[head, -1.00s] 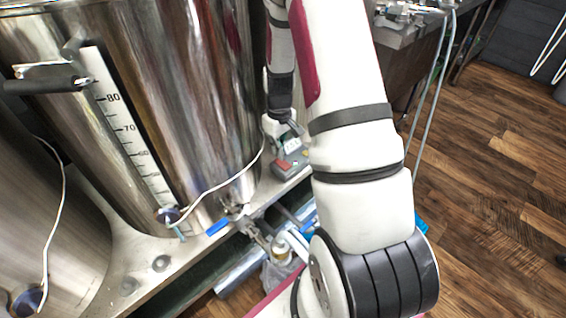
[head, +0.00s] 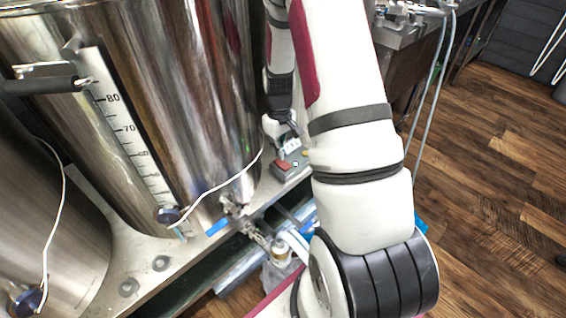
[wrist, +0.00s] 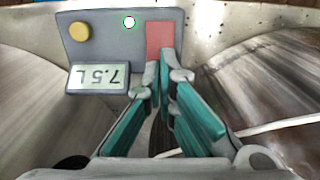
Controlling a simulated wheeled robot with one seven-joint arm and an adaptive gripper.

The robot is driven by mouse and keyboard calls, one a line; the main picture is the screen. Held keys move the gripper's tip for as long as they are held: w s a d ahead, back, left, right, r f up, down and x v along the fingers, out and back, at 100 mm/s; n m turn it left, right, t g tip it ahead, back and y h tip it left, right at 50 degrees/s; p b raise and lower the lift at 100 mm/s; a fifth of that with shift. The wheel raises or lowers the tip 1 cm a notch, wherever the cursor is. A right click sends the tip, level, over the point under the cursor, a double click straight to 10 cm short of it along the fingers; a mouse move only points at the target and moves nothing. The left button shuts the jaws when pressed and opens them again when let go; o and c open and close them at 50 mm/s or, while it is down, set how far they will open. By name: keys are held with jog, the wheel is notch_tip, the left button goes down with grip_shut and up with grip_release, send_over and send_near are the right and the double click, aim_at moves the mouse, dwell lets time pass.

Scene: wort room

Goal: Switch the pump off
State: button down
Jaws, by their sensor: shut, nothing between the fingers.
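The pump control box (wrist: 110,50) is grey. It carries a yellow round button (wrist: 79,31), a lit green-white lamp (wrist: 129,22), a red switch (wrist: 160,36) and a display (wrist: 98,77) reading 7.5 L upside down. In the head view the box (head: 295,160) sits on the metal stand beside the large kettle, its red part (head: 283,166) visible. My gripper (wrist: 164,72) is shut and empty, its teal-padded fingers together at the near end of the red switch. I cannot tell whether they touch it. My arm partly hides the box in the head view.
The large steel kettle (head: 190,90) stands left of my arm, with a scale and a blue-handled valve (head: 218,227) low on its front. A white cable runs across it. A second vessel (head: 45,190) stands at the far left. Wooden floor (head: 490,170) is open at right.

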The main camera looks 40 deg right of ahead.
jog(key=shift+f, duration=0.15)
jog(key=shift+f+b, duration=0.3)
jog(key=shift+f, duration=0.05)
jog(key=shift+f+b, duration=0.4)
jog(key=shift+f, duration=0.25)
jog(key=shift+r, duration=0.1)
jog(key=shift+r+p, duration=2.1)
jog(key=shift+r, duration=0.9)
